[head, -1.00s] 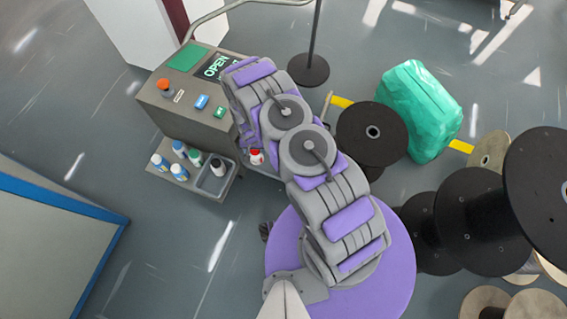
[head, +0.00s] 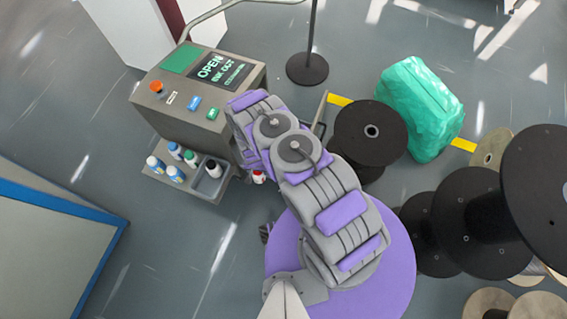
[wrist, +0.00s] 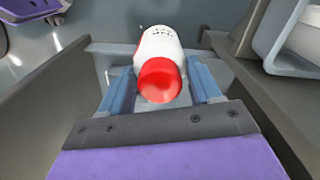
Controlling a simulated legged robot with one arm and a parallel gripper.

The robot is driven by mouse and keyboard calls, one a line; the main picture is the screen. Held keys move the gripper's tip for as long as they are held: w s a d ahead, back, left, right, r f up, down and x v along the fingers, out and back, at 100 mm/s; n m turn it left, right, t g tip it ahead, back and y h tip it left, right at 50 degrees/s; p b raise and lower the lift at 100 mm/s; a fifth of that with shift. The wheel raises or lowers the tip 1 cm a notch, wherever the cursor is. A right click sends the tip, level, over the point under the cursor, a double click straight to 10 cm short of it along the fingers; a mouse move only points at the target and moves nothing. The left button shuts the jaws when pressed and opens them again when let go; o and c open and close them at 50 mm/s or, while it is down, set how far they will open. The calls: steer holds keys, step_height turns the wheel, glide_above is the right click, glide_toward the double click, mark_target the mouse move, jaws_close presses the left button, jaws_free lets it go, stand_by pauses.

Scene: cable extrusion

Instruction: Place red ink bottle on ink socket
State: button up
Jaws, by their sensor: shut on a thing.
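The red ink bottle, white with a red cap, shows in the wrist view (wrist: 160,62) between the two blue-grey fingers of my gripper (wrist: 162,85). My gripper is shut on it, with the cap toward the camera. In the head view the bottle (head: 259,177) shows low beside the machine's right side, partly hidden by my arm. My gripper itself is hidden there behind my arm. Grey walls stand on both sides of the gripper in the wrist view. I cannot tell which part is the ink socket, nor whether the bottle touches it.
The grey machine (head: 170,120) has a screen reading "OPEN" and "INK OUT", plus buttons. Its side tray (head: 208,185) holds several other bottles, including a black-capped one (head: 213,168). A black spool (head: 370,135) and a green bundle (head: 420,105) stand to the right.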

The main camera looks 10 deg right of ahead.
steer(key=shift+s+d+f, duration=0.1)
steer(key=shift+s+f, duration=0.1)
steer(key=shift+f, duration=0.2)
steer(key=shift+w+d+f, duration=0.1)
steer(key=shift+d+f, duration=0.1)
steer(key=shift+d, duration=0.05)
steer(key=w+d+f+b, duration=0.2)
steer(key=w+d, duration=0.1)
steer(key=d, duration=0.3)
steer(key=w+d+f+b, duration=0.3)
steer(key=w+d, duration=0.1)
steer(key=d, duration=0.2)
steer(key=shift+w+d, duration=0.2)
steer(key=shift+d, duration=0.2)
steer(key=o, duration=1.2)
steer(key=shift+a, duration=0.15)
steer(key=o, duration=0.3)
steer(key=shift+a, duration=0.2)
steer(key=shift+o, duration=0.4)
steer(key=shift+d, duration=0.1)
steer(key=shift+d, duration=0.15)
